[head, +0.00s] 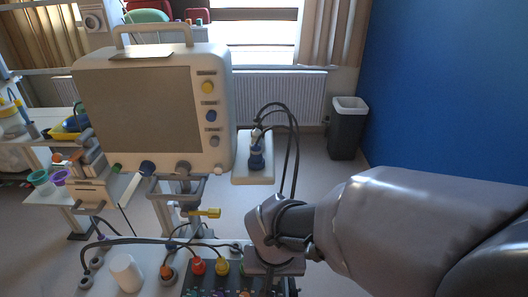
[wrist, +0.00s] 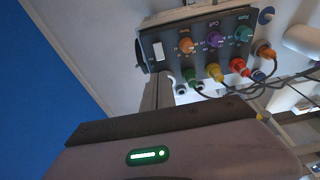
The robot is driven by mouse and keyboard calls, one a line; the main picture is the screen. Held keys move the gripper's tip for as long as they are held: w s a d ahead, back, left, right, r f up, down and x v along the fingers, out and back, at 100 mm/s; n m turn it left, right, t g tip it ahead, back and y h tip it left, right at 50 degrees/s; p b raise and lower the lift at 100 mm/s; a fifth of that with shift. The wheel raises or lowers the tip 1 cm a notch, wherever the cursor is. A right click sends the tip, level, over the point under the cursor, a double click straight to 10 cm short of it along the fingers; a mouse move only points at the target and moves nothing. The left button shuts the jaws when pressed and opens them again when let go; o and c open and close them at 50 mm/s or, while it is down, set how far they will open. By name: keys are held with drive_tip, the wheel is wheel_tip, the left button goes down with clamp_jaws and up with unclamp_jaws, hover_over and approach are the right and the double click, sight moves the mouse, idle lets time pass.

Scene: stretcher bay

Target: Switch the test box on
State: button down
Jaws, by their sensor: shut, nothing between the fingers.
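The test box (wrist: 205,62) is a dark grey box with orange, purple and teal knobs on its face. In the wrist view a white switch-like patch (wrist: 158,51) sits at the left end of that face. I cannot read which way it is set. Several coloured plugs with cables sit along the box's near edge. In the head view the box (head: 188,284) is at the bottom edge, partly cut off. My gripper (wrist: 163,76) is shut and empty, its tip by the box's left end near the white patch. I cannot tell whether it touches. In the head view its fingertips are hidden.
A monitor (head: 135,110) with a blank screen stands behind the box. Dark cables (wrist: 285,82) run from the plugs. A white cylinder (head: 126,272) stands left of the box. A blue wall (head: 440,90) and a grey bin (head: 346,130) are to the right, with open floor between.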

drive_tip(key=b+x, duration=0.4)
drive_tip(key=x, duration=0.8)
drive_tip(key=shift+f+b, duration=0.35)
drive_tip(key=shift+b, duration=0.05)
drive_tip(key=shift+d+r, duration=0.1)
drive_tip(key=shift+w+r+p, duration=0.1)
drive_tip(key=shift+r+p, duration=0.05)
drive_tip(key=shift+p, duration=0.8)
drive_tip(key=shift+g+p, duration=0.4)
drive_tip(key=shift+p, duration=0.25)
drive_tip(key=shift+w+f+b, duration=0.25)
drive_tip(key=shift+f+b, duration=0.05)
drive_tip(key=shift+f, duration=0.15)
drive_tip(key=shift+s+b, duration=0.45)
drive_tip(key=shift+s, duration=0.5)
drive_tip(key=shift+r, duration=0.2)
